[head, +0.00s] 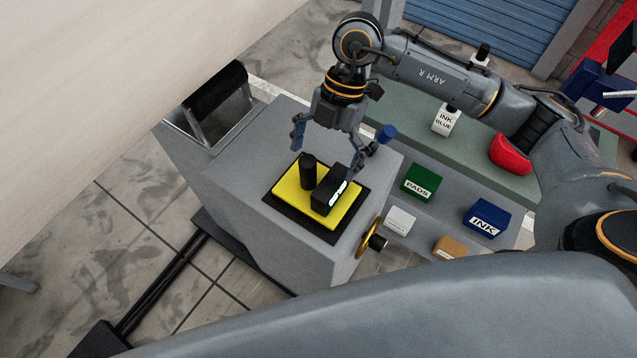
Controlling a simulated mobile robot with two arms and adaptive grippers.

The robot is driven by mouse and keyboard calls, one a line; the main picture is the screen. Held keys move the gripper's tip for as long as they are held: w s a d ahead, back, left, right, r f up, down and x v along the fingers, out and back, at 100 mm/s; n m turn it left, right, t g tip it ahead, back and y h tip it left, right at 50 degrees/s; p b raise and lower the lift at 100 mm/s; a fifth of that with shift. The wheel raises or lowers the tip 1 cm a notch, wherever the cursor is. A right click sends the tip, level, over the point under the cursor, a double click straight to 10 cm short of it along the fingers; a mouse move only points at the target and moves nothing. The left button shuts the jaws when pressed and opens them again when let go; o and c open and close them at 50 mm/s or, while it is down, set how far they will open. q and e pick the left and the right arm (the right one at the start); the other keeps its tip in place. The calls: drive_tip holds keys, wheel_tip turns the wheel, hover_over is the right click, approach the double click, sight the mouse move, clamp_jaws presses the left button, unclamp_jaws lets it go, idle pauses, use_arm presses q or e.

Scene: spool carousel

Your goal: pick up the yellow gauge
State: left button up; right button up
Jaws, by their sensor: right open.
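The yellow gauge (290,184) is a flat yellow plate with a black upright knob (308,172) and a black block with a lit display (330,190) on top. It lies on a black mat (349,215) on the grey machine top. My right gripper (329,146) is open and points down, above and just behind the gauge, with its fingers spread apart. It appears empty, and I cannot tell its exact height over the gauge. My left gripper is not in view.
A brass handwheel (367,238) sticks out of the machine's right side. A green PADS box (422,183), a blue INK box (487,219), an ink bottle (446,121) and a red object (510,154) stand to the right. A black roller (215,88) sits at the back left.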

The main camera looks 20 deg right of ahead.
sight(320, 180)
drive_tip(key=shift+s+p+x, duration=0.2)
drive_tip(key=shift+p+x, duration=0.6)
drive_tip(key=shift+x, duration=1.35)
drive_tip(key=shift+f, duration=0.35)
drive_tip(key=shift+c, duration=0.6)
drive_tip(key=shift+d, duration=0.1)
drive_tip(key=c, duration=1.5)
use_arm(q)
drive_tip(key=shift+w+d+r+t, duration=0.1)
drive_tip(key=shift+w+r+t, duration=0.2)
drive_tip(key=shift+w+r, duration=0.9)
use_arm(e)
drive_tip(key=shift+c, duration=0.6)
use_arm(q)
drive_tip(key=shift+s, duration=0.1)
use_arm(e)
drive_tip(key=shift+r, duration=0.1)
